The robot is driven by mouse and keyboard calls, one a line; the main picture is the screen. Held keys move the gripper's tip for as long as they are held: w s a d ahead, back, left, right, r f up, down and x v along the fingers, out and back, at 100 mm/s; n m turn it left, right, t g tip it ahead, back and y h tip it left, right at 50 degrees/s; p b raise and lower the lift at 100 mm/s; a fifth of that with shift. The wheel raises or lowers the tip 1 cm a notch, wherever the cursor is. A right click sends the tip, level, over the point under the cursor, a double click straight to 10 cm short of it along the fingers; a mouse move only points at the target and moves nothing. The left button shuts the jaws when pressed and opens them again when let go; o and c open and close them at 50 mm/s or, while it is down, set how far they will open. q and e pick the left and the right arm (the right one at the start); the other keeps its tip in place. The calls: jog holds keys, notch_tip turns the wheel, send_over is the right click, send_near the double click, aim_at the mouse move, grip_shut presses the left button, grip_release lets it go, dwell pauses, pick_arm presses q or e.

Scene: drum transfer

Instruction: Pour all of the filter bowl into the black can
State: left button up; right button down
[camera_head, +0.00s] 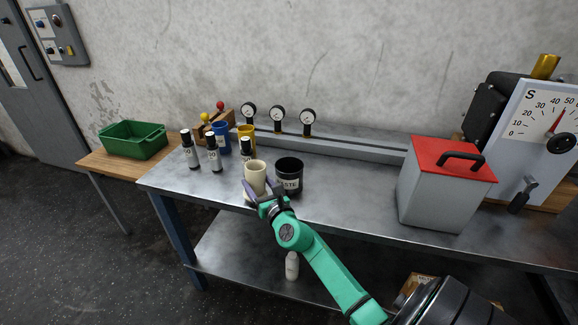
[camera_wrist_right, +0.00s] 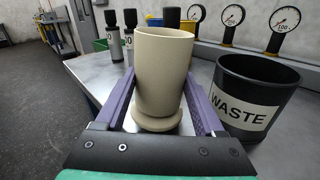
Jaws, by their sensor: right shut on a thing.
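The filter bowl is a beige cup (camera_head: 255,177) with a wider round foot; it stands upright near the front edge of the metal bench. My right gripper (camera_head: 260,192) is shut on the bowl, with a purple finger on each side of it in the right wrist view (camera_wrist_right: 159,95). The black can (camera_head: 289,177) with a white WASTE label stands open just right of the bowl; it also shows in the right wrist view (camera_wrist_right: 250,85). I cannot see inside the bowl or the can. I cannot tell whether the bowl touches the bench. My left gripper is not in view.
Several dark-capped bottles (camera_head: 212,153), a blue cup (camera_head: 221,139) and a yellow cup (camera_head: 246,133) stand to the left and behind. Gauges (camera_head: 277,116) line the back. A red-lidded grey box (camera_head: 440,190) stands right; bench between can and box is clear.

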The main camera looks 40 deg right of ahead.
aim_at(265, 167)
jog(key=shift+s+d+r+m, duration=0.25)
jog(key=shift+r+m, duration=0.1)
jog(key=shift+m, duration=0.25)
jog(key=shift+d+m+b, duration=0.2)
jog(key=shift+m+b, duration=0.15)
jog(key=shift+m, duration=0.05)
jog(key=shift+d+r+m, duration=0.1)
jog(key=shift+d+m, duration=0.15)
jog(key=shift+m, duration=1.15)
jog(key=r+p, duration=0.1)
jog(key=r, duration=0.1)
jog(key=r+p, duration=0.2)
jog(key=d+r+p, duration=0.1)
jog(key=shift+s+r, duration=0.1)
jog(key=shift+r, duration=0.3)
jog(key=shift+d+f+m, duration=0.1)
jog(key=shift+f+m, duration=0.05)
jog(key=shift+m, duration=0.15)
jog(key=m, duration=0.3)
jog(key=shift+d+b, duration=0.35)
jog(key=shift+b, duration=0.05)
jog(key=shift+s, duration=0.15)
